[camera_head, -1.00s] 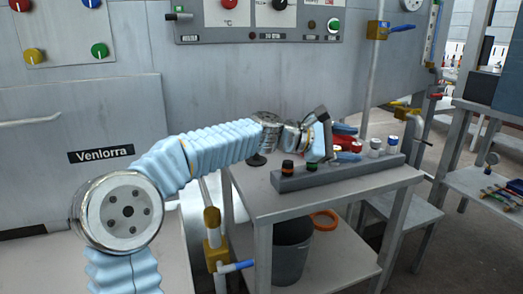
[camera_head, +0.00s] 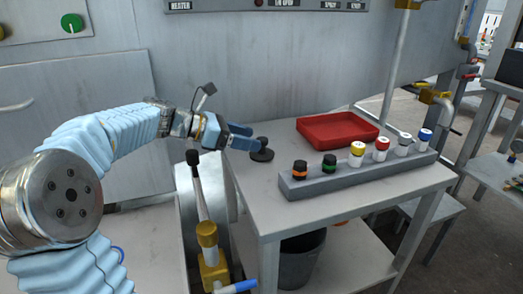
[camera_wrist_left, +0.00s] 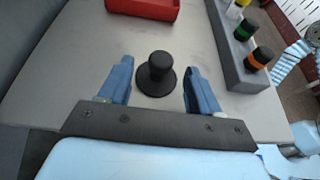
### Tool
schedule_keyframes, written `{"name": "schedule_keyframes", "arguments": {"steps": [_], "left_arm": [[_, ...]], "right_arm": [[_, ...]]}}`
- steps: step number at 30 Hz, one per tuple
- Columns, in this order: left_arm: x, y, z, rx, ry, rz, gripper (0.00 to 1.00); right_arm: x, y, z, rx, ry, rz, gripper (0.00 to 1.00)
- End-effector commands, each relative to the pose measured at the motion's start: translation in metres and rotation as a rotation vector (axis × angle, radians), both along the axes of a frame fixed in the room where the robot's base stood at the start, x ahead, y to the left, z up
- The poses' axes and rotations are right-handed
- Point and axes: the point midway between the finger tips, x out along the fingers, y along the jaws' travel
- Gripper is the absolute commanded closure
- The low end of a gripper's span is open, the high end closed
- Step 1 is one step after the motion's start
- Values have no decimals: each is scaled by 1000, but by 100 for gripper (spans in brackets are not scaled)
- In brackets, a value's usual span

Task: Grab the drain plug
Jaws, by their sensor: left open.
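The drain plug (camera_head: 262,150) is a dark round disc with an upright knob, standing on the left part of the grey table (camera_head: 300,222). In the left wrist view the plug (camera_wrist_left: 157,74) is between and slightly ahead of my open blue fingers, with clear gaps on both sides. My left gripper (camera_head: 245,138) reaches in from the left with its fingers just beside the plug; it also shows in the left wrist view (camera_wrist_left: 159,88). It holds nothing.
A red tray (camera_head: 330,143) lies behind the plug. A grey rack (camera_head: 330,181) with several capped bottles stands along the table's front right. A dark bucket (camera_head: 302,258) stands below.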

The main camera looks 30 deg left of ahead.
Motion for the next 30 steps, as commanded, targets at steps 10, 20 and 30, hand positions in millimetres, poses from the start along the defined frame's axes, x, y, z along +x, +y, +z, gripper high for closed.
{"name": "schedule_keyframes", "arguments": {"steps": [10, 20, 30], "left_arm": [[29, -28, -17, -1, 0, -4, 37], [44, -40, -24, 1, -1, -1, 37], [43, -40, -24, 1, -1, -1, 77]], "right_arm": [[0, -1, -1, 0, 0, -1, 100], [0, -1, -1, -1, 0, -1, 100], [0, -1, -1, -1, 0, -1, 100]]}}
